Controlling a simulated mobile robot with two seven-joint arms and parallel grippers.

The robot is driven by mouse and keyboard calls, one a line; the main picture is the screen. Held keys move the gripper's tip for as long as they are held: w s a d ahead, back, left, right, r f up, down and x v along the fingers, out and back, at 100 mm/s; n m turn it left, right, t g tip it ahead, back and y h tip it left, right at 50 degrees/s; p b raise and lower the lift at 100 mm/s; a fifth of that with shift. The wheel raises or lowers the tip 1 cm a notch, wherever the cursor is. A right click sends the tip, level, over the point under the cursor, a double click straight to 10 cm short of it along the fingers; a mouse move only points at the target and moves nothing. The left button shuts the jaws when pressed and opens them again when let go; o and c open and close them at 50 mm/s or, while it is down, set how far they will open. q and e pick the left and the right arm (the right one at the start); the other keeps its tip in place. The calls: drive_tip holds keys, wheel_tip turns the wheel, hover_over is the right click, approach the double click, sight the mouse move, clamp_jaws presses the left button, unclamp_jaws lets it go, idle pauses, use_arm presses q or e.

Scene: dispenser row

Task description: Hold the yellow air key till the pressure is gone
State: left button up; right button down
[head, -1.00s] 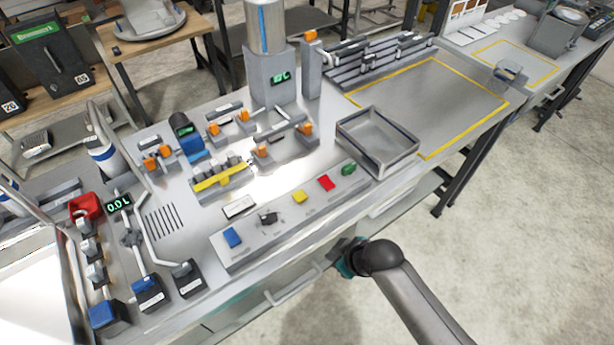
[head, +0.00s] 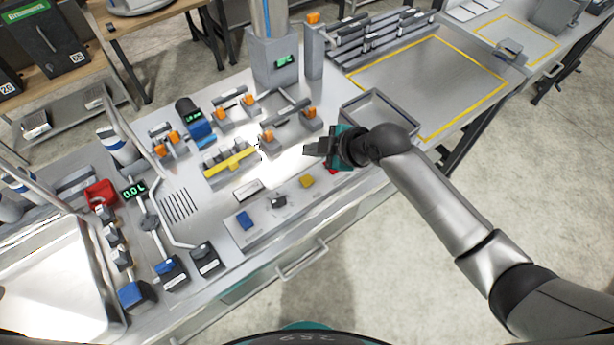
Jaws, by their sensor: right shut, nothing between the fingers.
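The yellow key (head: 306,181) sits on the grey sloped control panel (head: 262,226) along the front edge of the bench. My right gripper (head: 308,150) is shut and empty, above and behind the yellow key and apart from it. The red key (head: 332,168) is partly hidden by my right gripper, and the green key is hidden behind it. A black knob (head: 278,201) and a blue key (head: 245,220) sit to the left on the same panel. My left gripper is not in view.
Clamps with orange tips and a yellow bar (head: 229,161) stand behind the panel. An open metal tray (head: 378,106) stands behind my right wrist. A yellow-outlined area (head: 430,85) is clear.

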drive_tip(key=shift+f, duration=0.1)
drive_tip(key=b, duration=0.8)
hover_over(305, 177)
drive_tip(key=s+d, duration=0.1)
drive_tip(key=d, duration=0.1)
drive_tip(key=f, duration=0.7)
drive_tip(key=shift+s+a+f, duration=0.15)
drive_tip(key=shift+a+f, duration=0.1)
drive_tip(key=shift+f, duration=0.55)
idle(0.4)
drive_tip(key=shift+f+b, duration=0.35)
drive_tip(key=shift+f, duration=0.15)
drive_tip(key=shift+f+b, duration=0.35)
drive_tip(key=shift+f, duration=0.25)
idle(2.3)
drive_tip(key=shift+r, duration=0.15)
drive_tip(key=shift+r+p, duration=0.9)
drive_tip(key=shift+p, duration=0.05)
